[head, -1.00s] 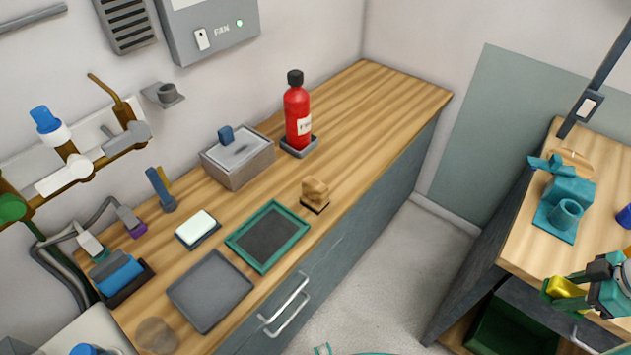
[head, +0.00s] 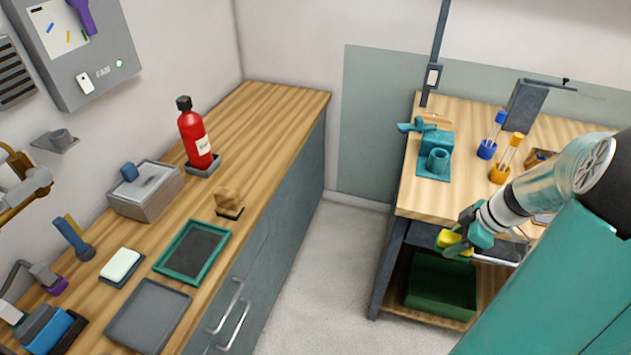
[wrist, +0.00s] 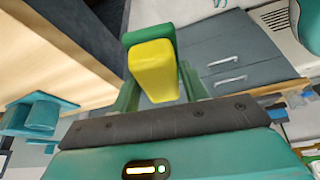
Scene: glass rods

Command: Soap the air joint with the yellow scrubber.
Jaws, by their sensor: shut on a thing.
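My gripper (head: 456,243) is shut on the yellow scrubber (head: 448,239) in front of the right bench, near its front edge. In the wrist view the yellow scrubber (wrist: 155,70) sits between the green fingers of my gripper (wrist: 153,75), its yellow block facing the camera. Brass pipework with a grey fitting (head: 30,188) shows on the wall at the head view's left edge, partly cut off. I cannot tell which fitting is the air joint.
The left counter (head: 270,100) holds a red bottle (head: 194,135), a lidded grey box (head: 145,190), a white soap bar (head: 120,264) and trays. The right bench (head: 408,198) holds a teal fixture (head: 436,150) and glass tubes. Clear floor (head: 330,260) lies between them.

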